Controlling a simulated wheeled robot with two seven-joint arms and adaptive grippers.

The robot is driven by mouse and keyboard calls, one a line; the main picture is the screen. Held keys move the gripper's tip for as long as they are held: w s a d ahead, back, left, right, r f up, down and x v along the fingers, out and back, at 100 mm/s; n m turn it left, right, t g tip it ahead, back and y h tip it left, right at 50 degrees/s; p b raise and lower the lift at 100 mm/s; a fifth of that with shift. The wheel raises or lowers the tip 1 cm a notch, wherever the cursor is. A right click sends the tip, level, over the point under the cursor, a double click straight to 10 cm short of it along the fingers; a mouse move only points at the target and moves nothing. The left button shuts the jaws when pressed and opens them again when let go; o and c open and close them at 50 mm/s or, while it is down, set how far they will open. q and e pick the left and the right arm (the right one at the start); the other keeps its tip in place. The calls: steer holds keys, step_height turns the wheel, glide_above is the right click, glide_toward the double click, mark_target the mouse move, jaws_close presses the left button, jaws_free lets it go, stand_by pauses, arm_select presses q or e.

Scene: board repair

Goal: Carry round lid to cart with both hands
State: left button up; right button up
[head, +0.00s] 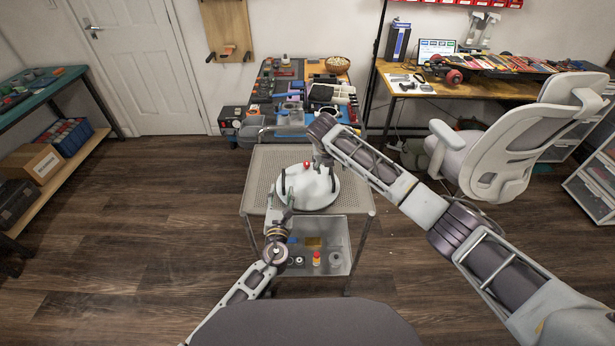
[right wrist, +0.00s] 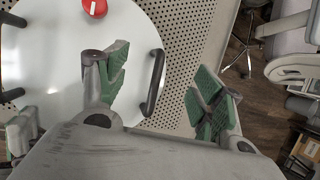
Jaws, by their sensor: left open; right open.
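The round white lid (head: 318,200) rests on the perforated top of the cart (head: 260,175), with a red knob (head: 306,165) and dark handles. In the right wrist view, one black handle (right wrist: 155,82) stands at the lid's edge. My right gripper (right wrist: 163,68) is open, with one green-padded finger over the lid and the other beyond its rim; the handle lies between them in the picture. Contact cannot be told. My left gripper (head: 287,207) is open at the lid's near left edge.
A workbench crowded with tools (head: 300,95) stands right behind the cart. An office chair (head: 500,150) is close on the right. The cart's lower shelf (head: 325,258) holds small items. A shelf unit (head: 45,90) is at the far left; the wooden floor (head: 150,220) between is clear.

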steer(key=v, duration=0.7)
arm_select(q)
steer(key=shift+s+d, duration=0.1)
arm_select(e)
steer(key=shift+s+d+f, duration=0.15)
stand_by(0.5)
